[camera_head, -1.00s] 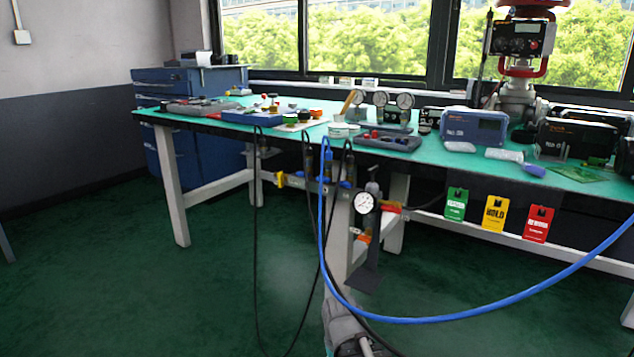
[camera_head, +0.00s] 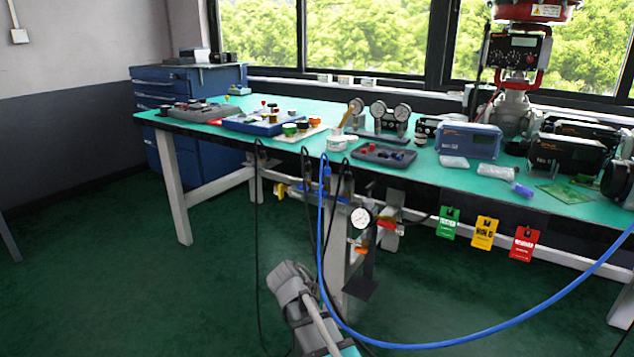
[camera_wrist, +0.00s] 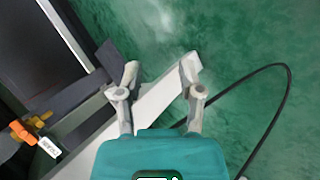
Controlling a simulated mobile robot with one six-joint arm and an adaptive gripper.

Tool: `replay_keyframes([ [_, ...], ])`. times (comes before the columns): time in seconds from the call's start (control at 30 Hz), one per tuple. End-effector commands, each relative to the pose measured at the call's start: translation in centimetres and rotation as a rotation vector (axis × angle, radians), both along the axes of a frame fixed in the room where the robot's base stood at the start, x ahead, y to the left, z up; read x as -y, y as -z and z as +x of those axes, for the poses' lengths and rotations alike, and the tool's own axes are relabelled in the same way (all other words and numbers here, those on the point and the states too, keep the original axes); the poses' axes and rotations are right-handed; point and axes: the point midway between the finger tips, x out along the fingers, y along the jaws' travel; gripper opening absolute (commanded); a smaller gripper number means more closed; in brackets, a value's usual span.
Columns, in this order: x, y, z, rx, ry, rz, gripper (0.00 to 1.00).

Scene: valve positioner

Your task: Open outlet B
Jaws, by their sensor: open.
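An air manifold (camera_head: 335,199) with a round gauge (camera_head: 361,218) hangs under the front edge of the bench. It carries a yellow handle (camera_head: 281,190) at its left, a red handle (camera_head: 388,227) at its right, and an orange handle (camera_head: 361,250) below the gauge. No readable label shows which one is outlet B. In the wrist view an orange handle (camera_wrist: 22,131) with a white tag (camera_wrist: 48,147) is at the lower left, apart from my fingers. My gripper (camera_wrist: 160,68) is open and empty, pointing down over the floor and a pale bench beam.
A blue hose (camera_head: 320,250) and black cables (camera_head: 257,250) hang in front of the manifold. A dark plate (camera_head: 360,289) juts out below it. Green, yellow and red tags (camera_head: 483,233) hang from the bench edge (camera_head: 400,182). The floor at left is clear.

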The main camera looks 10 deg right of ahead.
Motion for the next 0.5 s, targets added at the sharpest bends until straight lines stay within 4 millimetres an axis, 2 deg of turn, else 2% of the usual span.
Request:
replay_keyframes([
  [0.03, -0.7, -2.4, 1.4, 0.011, -0.019, -0.059, 0.49],
  [0.27, -3.2, -10.1, 5.5, 0.074, -0.090, -0.332, 0.49],
  [0.5, -7.7, -18.8, 9.1, 0.165, -0.158, -0.608, 0.49],
])
